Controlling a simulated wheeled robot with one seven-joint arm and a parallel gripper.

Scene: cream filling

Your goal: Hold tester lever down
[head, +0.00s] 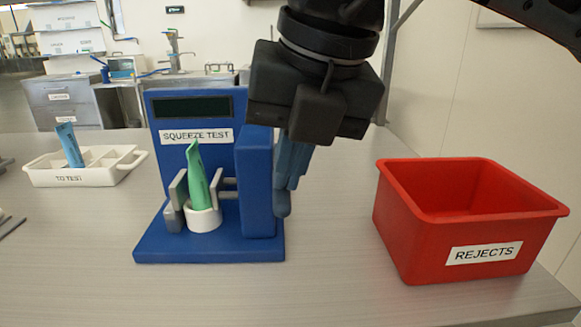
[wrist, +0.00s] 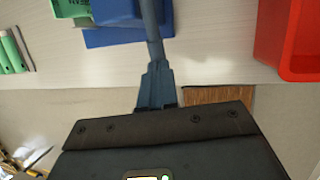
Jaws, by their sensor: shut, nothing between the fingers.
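The blue squeeze tester (head: 258,195) stands on the table; it also shows in the wrist view (wrist: 110,37). A green tube (head: 196,172) stands, slightly tilted, in its white cup (head: 204,219) between two grey jaw plates. Whether the plates press the tube I cannot tell. The blue-grey lever (head: 283,205) is on the tester's right side, its rounded end low near the base. My gripper (head: 291,182) is shut and empty, pointing down at the lever. In the wrist view its fingertips (wrist: 157,66) meet or overlap the lever bar (wrist: 152,32); actual contact is unclear.
A red rejects bin (head: 400,240) stands close on the right. A white divided tray (head: 100,179) marked "TO TEST" holds a blue tube (head: 70,146) at the left. The tabletop in front of the tester is clear.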

